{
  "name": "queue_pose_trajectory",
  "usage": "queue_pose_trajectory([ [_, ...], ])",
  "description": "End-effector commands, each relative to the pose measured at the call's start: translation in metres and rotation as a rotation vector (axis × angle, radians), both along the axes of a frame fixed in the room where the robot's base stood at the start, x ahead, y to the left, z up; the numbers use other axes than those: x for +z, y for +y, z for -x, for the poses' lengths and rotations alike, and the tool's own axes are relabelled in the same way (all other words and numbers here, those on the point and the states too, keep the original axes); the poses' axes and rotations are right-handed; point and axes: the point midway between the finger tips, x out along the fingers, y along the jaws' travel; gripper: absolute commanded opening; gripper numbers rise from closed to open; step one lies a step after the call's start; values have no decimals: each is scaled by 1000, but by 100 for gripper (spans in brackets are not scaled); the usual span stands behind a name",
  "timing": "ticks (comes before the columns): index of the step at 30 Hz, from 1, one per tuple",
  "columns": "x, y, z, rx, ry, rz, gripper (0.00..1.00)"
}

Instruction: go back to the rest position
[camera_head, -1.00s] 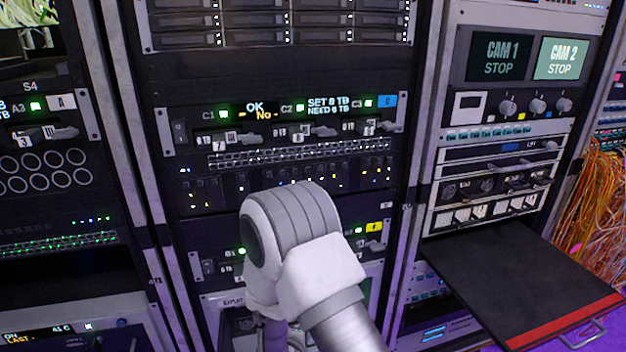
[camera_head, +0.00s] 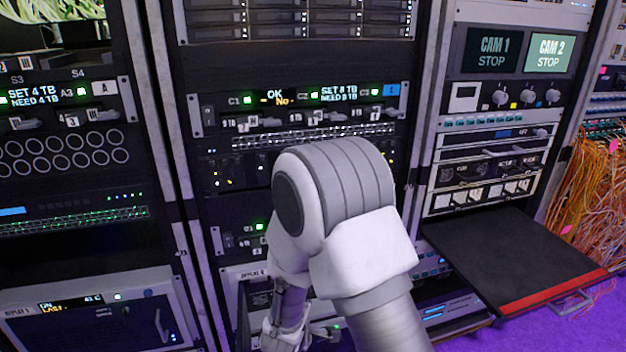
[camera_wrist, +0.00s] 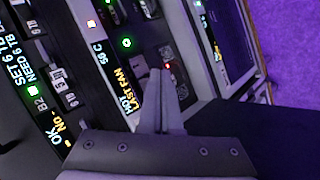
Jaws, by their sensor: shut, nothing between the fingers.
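In the wrist view, my gripper (camera_wrist: 158,105) is shut and its fingers meet with nothing between them. Its tips point at a dark rack panel (camera_wrist: 120,50) with small lit displays, one reading "HOT LAST FAN". A gap between the tips and the panel cannot be judged. In the head view, my arm stands bent in front of the middle rack (camera_head: 300,95), with the hand low in front of the lower units. The fingertips are hard to make out there.
A pulled-out black shelf (camera_head: 510,255) with a red front edge juts out at the lower right. Orange cables (camera_head: 590,190) hang at the far right. A left rack (camera_head: 70,190) stands beside the middle one. Purple floor (camera_head: 560,325) shows at the lower right.

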Motion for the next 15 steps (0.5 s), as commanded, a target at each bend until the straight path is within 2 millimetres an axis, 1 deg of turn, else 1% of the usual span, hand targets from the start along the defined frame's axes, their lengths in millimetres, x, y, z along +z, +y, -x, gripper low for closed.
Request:
queue_pose_trajectory([
  [1,18,0,-4,-13,-2,-66,0],
  [5,56,2,-6,-42,23,-240,0],
  [6,68,2,-5,-52,33,-289,0],
  [8,86,0,-3,-67,49,-359,0],
  [9,99,-1,-1,-78,61,-403,0],
  [11,116,-4,4,-95,79,-464,0],
  [15,155,-15,22,-141,126,-588,0],
])
